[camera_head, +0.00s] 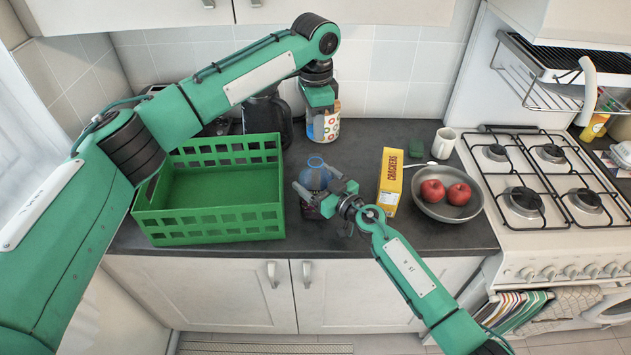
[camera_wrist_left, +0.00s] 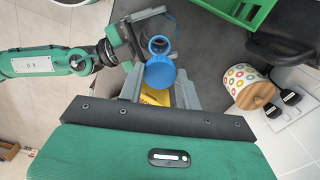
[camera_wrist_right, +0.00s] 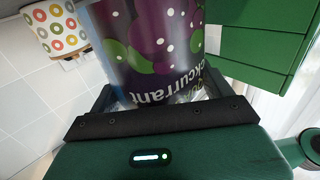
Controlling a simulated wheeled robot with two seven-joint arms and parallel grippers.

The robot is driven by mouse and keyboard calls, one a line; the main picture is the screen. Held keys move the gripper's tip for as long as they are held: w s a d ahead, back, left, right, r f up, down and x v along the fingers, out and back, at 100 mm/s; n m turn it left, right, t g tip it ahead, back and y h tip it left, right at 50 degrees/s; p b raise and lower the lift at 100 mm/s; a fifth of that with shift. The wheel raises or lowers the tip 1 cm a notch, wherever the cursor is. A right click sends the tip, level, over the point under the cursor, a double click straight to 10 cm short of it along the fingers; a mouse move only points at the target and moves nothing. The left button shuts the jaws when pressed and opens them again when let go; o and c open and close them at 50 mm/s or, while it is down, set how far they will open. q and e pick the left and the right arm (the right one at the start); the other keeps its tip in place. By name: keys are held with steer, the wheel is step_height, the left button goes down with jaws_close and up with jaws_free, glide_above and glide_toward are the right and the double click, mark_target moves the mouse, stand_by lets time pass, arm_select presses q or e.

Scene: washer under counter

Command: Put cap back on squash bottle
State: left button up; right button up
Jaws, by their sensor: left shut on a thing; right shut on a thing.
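The squash bottle (camera_head: 313,180) stands upright over the counter right of the green crate, with a bluish top and dark label. My right gripper (camera_head: 325,196) is shut around its body; the right wrist view shows the purple blackcurrant label (camera_wrist_right: 155,45) between the fingers. My left gripper (camera_head: 320,104) points down, higher up and towards the wall in the head view. In the left wrist view the round blue cap (camera_wrist_left: 160,74) sits between its fingertips, overlapping the bottle beyond. The fingertips and the cap in them are not clear in the head view, and the gap to the bottle cannot be judged.
The green crate (camera_head: 209,222) is left of the bottle. A yellow crackers box (camera_head: 391,178) and a grey bowl (camera_head: 448,208) with red apples stand to the right. A dotted canister (camera_head: 325,128) and a white mug (camera_head: 444,143) are near the wall.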

arm_select(q)
glide_above(315, 157)
steer(key=shift+f, duration=2.5)
steer(key=shift+f, duration=0.85)
steer(key=shift+f, duration=0.55)
